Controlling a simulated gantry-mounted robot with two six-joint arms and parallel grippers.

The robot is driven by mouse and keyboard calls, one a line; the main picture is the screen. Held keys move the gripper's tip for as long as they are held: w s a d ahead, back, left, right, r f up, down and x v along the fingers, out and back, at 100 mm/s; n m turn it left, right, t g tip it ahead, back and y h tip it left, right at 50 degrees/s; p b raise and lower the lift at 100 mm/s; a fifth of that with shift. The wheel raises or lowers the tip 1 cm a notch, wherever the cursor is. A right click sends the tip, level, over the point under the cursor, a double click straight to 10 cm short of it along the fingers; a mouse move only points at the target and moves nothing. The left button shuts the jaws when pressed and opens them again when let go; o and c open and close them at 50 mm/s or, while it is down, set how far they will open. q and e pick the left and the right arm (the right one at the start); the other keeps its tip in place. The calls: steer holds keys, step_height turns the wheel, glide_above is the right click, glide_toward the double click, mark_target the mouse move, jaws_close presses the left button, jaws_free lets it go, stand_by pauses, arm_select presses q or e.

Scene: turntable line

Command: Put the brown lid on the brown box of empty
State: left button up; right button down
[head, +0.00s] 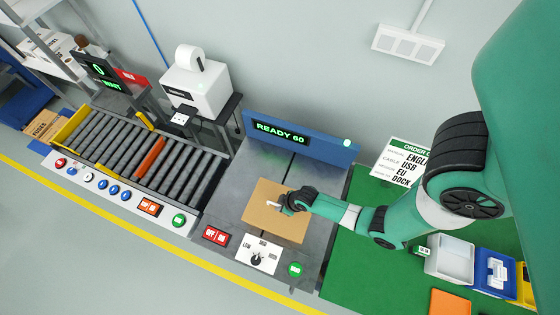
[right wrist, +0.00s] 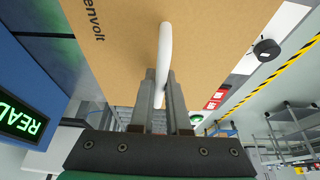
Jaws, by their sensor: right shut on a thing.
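The brown lid (head: 270,221) is a flat square lying over the grey plate of the station with the "READY 60" sign. In the right wrist view the lid (right wrist: 110,60) fills the upper part and carries the dark print "envolt". A white upright handle (right wrist: 165,45) stands on it. My right gripper (right wrist: 163,85) is shut on this handle; in the head view the right gripper (head: 290,203) is over the middle of the lid. I cannot make out a separate brown box; any box below is hidden by the lid. My left gripper is not in view.
The blue sign panel (head: 300,137) stands behind the plate. A red switch box (head: 215,235), a dial panel (head: 258,254) and a green button (head: 295,269) line its front. A roller conveyor (head: 140,150) lies left. Small bins (head: 450,258) stand on the green surface at right.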

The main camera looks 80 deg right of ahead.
steer(key=shift+f+b, duration=0.3)
steer(key=shift+f, duration=0.1)
stand_by(0.4)
steer(key=c, duration=0.8)
jaws_free()
steer(key=p+v, duration=0.6)
steer(key=v, duration=0.5)
steer(key=shift+s+r, duration=0.15)
steer(key=shift+r, duration=0.2)
steer(key=shift+f, duration=0.1)
